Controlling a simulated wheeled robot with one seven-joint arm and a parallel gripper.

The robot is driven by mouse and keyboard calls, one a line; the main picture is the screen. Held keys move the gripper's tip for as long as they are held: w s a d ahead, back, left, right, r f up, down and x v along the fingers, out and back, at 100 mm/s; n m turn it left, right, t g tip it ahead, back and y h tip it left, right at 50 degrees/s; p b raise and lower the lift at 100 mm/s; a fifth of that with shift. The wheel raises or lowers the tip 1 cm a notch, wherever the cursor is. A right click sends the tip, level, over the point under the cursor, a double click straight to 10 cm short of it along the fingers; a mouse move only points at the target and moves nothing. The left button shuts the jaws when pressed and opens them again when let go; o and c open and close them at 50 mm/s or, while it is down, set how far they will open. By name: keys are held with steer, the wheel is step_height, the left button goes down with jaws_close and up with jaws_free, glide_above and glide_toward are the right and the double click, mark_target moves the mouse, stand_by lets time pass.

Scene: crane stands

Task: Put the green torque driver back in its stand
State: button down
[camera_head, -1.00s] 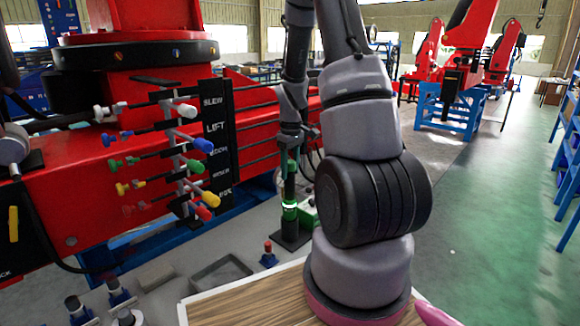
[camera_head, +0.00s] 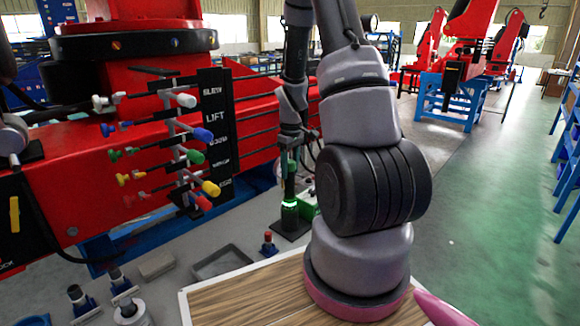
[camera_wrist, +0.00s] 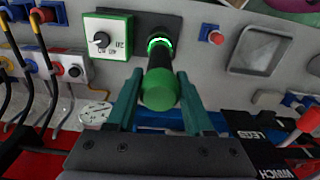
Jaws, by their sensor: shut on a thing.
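The green torque driver has a round green cap (camera_wrist: 160,90) and a dark body. In the wrist view it points away from me toward a green glowing ring (camera_wrist: 159,42) on its stand's black base plate (camera_wrist: 178,22). The teal fingers of my gripper (camera_wrist: 159,88) are on both sides of the driver, shut on it. In the head view the driver (camera_head: 290,172) is upright below my gripper (camera_head: 288,142), in line with the stand (camera_head: 290,222) and its lit ring. I cannot tell how deep the driver sits in the stand.
A green-edged switch box (camera_wrist: 107,38) is beside the stand. A grey tray (camera_head: 222,262) and a small red-topped part (camera_head: 269,243) are on the grey bench. Crane levers with coloured knobs (camera_head: 195,157) are to the left. A wooden board (camera_head: 245,300) is in front.

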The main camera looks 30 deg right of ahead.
steer(key=shift+c, duration=1)
jaws_free()
steer(key=shift+r, duration=2.5)
step_height(320, 180, up, 10)
steer(key=s+a+r+m+t, duration=0.2)
steer(key=s+a+r, duration=0.2)
steer(key=r, duration=0.2)
steer(key=s+a+r+m+t, duration=0.1)
steer(key=s+a+r+m, duration=0.2)
steer(key=r, duration=0.4)
steer(key=s+a+r+m+t+y, duration=0.1)
steer(key=s+a+r+t, duration=0.1)
steer(key=s, duration=0.4)
steer(key=s+a+r+m+t, duration=0.1)
steer(key=s+a+r+m, duration=0.1)
steer(key=s, duration=0.4)
steer(key=shift+s+a+r+m+t+y, duration=0.35)
steer(key=shift+a+r, duration=0.45)
steer(key=shift+a, duration=0.45)
